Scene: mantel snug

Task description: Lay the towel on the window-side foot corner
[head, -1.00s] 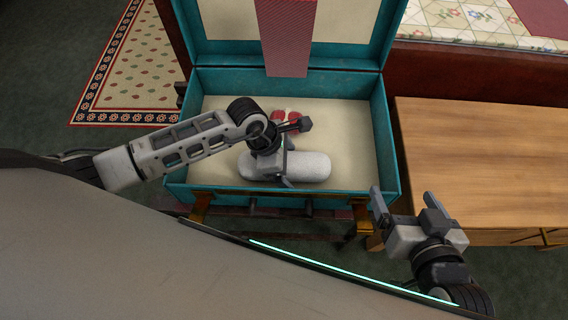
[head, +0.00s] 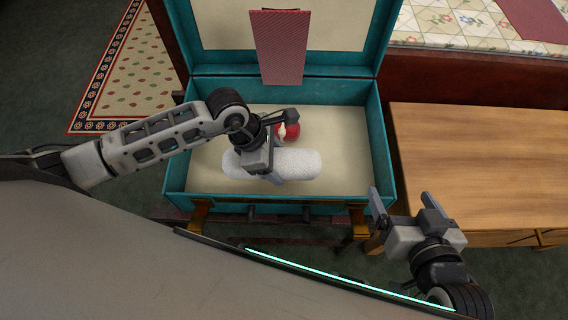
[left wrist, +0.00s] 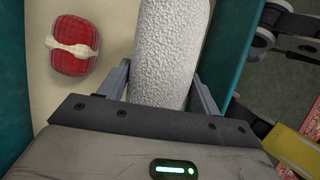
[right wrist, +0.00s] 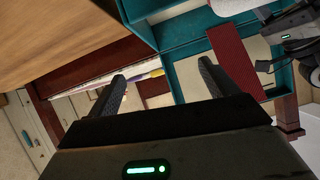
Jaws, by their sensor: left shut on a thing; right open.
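The towel is a white, textured roll (head: 300,164) over the floor of the open teal chest, near its front wall. My left gripper (head: 268,170) is shut on its left part from above. In the left wrist view the towel (left wrist: 170,50) runs between the two fingers. I cannot tell how far it is off the chest floor. The bed with a floral quilt (head: 455,22) shows at the top right; its corners are mostly out of view. My right gripper (head: 405,205) is open and empty, right of the chest, in front of the wooden table.
The teal chest (head: 178,150) has its lid up; a red patterned panel (head: 280,50) hangs before it. A red bundle with a pale tie (head: 291,132) lies behind the towel. The wooden table (head: 480,160) has a clear top. A rug (head: 125,80) lies at left.

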